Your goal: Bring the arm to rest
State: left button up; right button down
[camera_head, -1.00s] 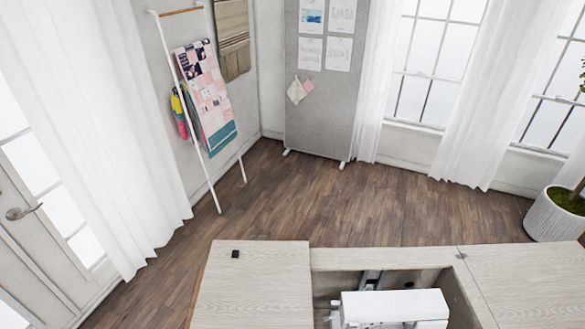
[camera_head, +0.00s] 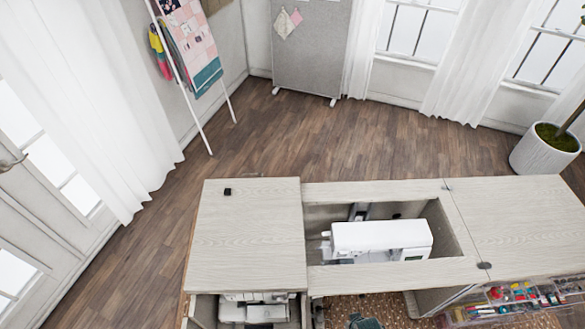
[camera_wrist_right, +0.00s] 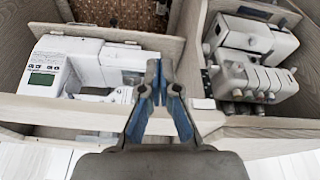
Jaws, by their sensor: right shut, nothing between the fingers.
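My right gripper (camera_wrist_right: 162,88) is in the middle of the right wrist view. Its dark, blue-lined fingers meet at the tips with nothing held between them. It is in front of the sewing cabinet (camera_head: 245,225). The white sewing machine (camera_head: 380,238) sits in the cabinet's open well; it also shows on the left of the right wrist view (camera_wrist_right: 90,65). A second white machine (camera_wrist_right: 250,65) with several knobs is in a compartment to the right in that view. It is partly visible at the lower left in the head view (camera_head: 252,308). My left gripper is in neither view.
A small black item (camera_head: 227,191) lies on the cabinet's left top. Clear trays of colourful supplies (camera_head: 520,298) are at the lower right. A potted plant (camera_head: 545,148) and a ladder rack (camera_head: 180,75) stand behind. Open wooden floor (camera_head: 300,135) lies beyond the cabinet.

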jog(key=s+d+f+g+b, duration=0.1)
jog(key=s+f, duration=0.2)
jog(key=f, duration=0.7)
jog(key=s+d+f, duration=0.1)
jog(key=s+f, duration=0.2)
jog(key=f, duration=0.6)
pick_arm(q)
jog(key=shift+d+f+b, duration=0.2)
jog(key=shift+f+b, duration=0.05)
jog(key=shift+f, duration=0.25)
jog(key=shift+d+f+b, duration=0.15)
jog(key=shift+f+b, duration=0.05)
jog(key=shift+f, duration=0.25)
pick_arm(e)
jog(key=s+d+f+g, duration=0.1)
jog(key=s+d+f, duration=0.1)
jog(key=s+f, duration=1)
jog(key=s, duration=0.3)
jog(key=shift+f, duration=0.35)
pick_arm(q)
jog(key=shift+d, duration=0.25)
pick_arm(e)
jog(key=shift+d, duration=0.15)
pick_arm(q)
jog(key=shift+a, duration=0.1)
pick_arm(e)
jog(key=shift+a, duration=0.25)
jog(key=shift+d, duration=0.2)
